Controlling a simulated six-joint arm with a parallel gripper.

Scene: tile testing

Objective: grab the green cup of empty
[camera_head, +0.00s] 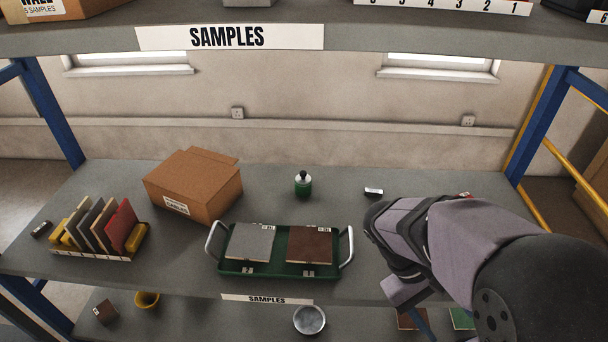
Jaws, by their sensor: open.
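A small green bottle-like container (303,187) with a dark and white top stands upright on the grey shelf, behind the tray. It is the only green vessel I can make out, and I cannot see inside it. My gripper (404,289) is at the right, low by the shelf's front edge, in front of and to the right of the container and well apart from it. It is open, partly hidden by my arm, with nothing seen in it.
A green tray (279,269) with silver handles holds a grey tile and a brown tile. A cardboard box (193,186) and a tile rack (93,254) stand left. A small pale-labelled block (374,191) lies right. A yellow cup (147,300) and metal bowl (309,320) are below.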

